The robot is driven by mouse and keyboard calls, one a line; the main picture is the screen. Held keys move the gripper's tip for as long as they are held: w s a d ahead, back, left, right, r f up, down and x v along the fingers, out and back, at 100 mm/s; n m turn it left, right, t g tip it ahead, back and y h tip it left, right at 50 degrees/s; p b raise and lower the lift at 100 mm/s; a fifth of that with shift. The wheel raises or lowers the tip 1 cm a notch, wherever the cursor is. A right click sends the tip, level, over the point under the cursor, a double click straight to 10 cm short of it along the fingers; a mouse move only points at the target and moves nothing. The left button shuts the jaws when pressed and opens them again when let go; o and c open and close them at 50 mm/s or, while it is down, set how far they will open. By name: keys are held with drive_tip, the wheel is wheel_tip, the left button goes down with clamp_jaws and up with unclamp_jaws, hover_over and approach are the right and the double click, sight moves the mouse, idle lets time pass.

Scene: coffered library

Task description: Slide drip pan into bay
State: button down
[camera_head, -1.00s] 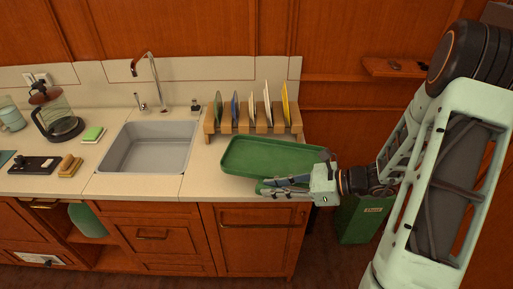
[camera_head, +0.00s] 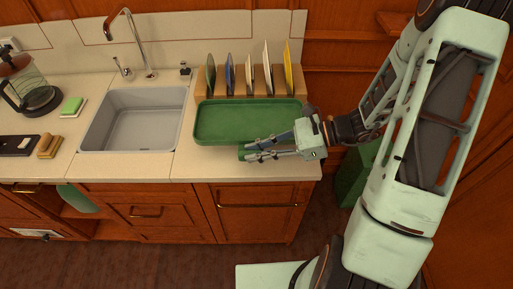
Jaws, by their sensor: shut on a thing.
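The drip pan looks to be the shallow green tray (camera_head: 228,124) on the right part of the counter, in front of the plate rack. My gripper (camera_head: 252,150) reaches in from the right and is shut on the tray's near side, where a green part (camera_head: 242,154) shows around the fingers. The wooden plate rack (camera_head: 293,83) stands behind the tray, with several plates upright in it. The tray's far edge overlaps the rack's lower front in the head view. The space under the rack, perhaps the bay, is hidden, and I cannot tell whether the tray has entered it.
The sink (camera_head: 132,118) and its tap (camera_head: 145,45) are left of the tray. A coffee pot (camera_head: 36,98), a green sponge (camera_head: 72,106) and a brush (camera_head: 49,146) are farther left. A green bin (camera_head: 352,178) stands right of the cabinet. Bare counter (camera_head: 210,166) shows in front.

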sight(257, 172)
drive_tip(key=shift+f+b, duration=2.15)
drive_tip(key=shift+f, duration=0.8)
drive_tip(key=shift+f+b, duration=0.4)
drive_tip(key=shift+f, duration=0.1)
drive_tip(key=c, duration=1.8)
unclamp_jaws()
drive_tip(key=shift+o, duration=0.2)
drive_tip(key=v, duration=1.2)
drive_tip(key=shift+w, duration=0.1)
